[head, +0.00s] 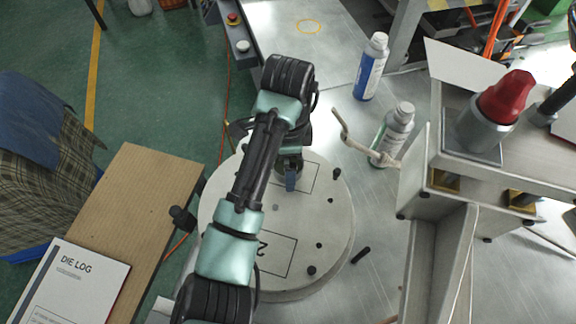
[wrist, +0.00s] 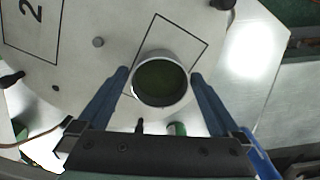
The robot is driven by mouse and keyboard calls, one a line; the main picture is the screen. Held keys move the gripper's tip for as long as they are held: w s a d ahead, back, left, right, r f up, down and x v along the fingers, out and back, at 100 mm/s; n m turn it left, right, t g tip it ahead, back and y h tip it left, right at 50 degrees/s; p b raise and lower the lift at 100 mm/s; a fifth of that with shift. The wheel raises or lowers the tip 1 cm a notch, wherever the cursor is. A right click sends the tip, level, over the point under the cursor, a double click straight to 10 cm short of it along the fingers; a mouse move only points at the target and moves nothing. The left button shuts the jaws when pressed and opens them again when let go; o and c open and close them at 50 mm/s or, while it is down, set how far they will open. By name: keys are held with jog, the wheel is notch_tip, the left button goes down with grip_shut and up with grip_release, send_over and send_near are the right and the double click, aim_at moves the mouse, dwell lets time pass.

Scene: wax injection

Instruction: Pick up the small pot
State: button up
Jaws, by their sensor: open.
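The small pot (wrist: 160,54) is a round metal cup with a dark green inside, seen from above in the wrist view. It stands within a black outlined square on the round pale plate (head: 330,225). My gripper (wrist: 160,75) is open, with one blue finger on each side of the pot. The fingers look close to its walls, but I cannot tell whether they touch. In the head view, my gripper (head: 291,182) points down over the plate and my arm largely hides the pot.
A blue-white bottle (head: 371,68) and a green-white bottle (head: 393,134) stand right of the plate. A machine with a red knob (head: 506,97) is at the right. A wooden board (head: 130,200) with a "DIE LOG" booklet (head: 70,285) lies at the left. Small dark pegs dot the plate.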

jog(key=c, duration=1.5)
